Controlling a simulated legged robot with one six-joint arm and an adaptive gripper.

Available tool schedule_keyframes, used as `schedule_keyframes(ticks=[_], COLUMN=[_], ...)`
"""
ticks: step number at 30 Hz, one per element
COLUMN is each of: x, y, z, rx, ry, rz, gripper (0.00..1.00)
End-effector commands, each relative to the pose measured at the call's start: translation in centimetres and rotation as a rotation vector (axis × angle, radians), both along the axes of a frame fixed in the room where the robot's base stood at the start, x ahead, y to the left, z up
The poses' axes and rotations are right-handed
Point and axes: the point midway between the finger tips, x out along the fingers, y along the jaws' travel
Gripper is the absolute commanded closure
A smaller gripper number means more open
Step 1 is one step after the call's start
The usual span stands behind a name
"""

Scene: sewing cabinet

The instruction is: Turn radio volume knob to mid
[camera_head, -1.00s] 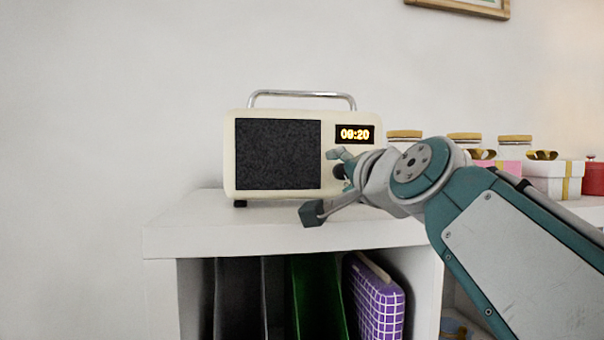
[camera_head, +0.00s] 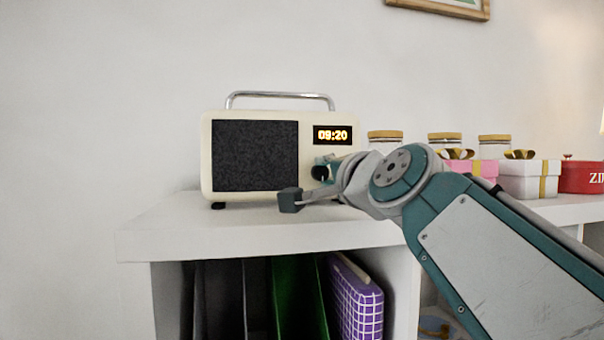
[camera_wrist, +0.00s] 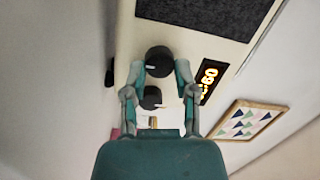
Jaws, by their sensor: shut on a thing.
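The cream radio (camera_head: 256,197) stands upright on the cabinet top, with a dark speaker panel and a clock reading 09:20. A black knob (camera_head: 320,172) shows below the clock's left end. In the wrist view, this knob (camera_wrist: 160,59) has a white mark at its lower left edge. My gripper (camera_wrist: 160,70) is shut on it, one finger on each side. A second black knob (camera_wrist: 150,97) lies nearer my palm, between the fingers but apart from the tips; my arm hides it in the head view. In the head view, my gripper (camera_head: 324,165) is at the radio's front.
The white cabinet top (camera_head: 180,236) is clear before the radio. To the right stand several gold-lidded jars (camera_head: 385,137), gift boxes (camera_head: 528,180) and a red tin (camera_head: 582,177). Below are upright folders (camera_head: 295,295) and a purple checked item (camera_head: 355,305).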

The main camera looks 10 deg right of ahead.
Motion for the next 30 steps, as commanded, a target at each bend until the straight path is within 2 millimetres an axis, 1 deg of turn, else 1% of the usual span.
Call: schedule_keyframes(ticks=[1,4,13,14,15,16,26,30], x=[0.2,0.2,0.3,0.3,0.3,0.3,0.1,-0.8], y=[0.2,0.2,0.3,0.3,0.3,0.2,0.1,-0.1], z=[-0.5,-0.6,-0.7,-0.7,-0.7,-0.6,-0.3,-0.2], rx=[0.032,0.078,0.086,0.086,0.085,0.085,0.086,0.086], ry=[0.014,0.015,0.017,0.017,0.017,0.016,0.008,0.005], rz=[0.007,0.007,0.008,0.008,0.007,0.007,0.003,0.003], gripper=[1.0,1.0,1.0,0.49,0.31,0.28,0.28,0.28])
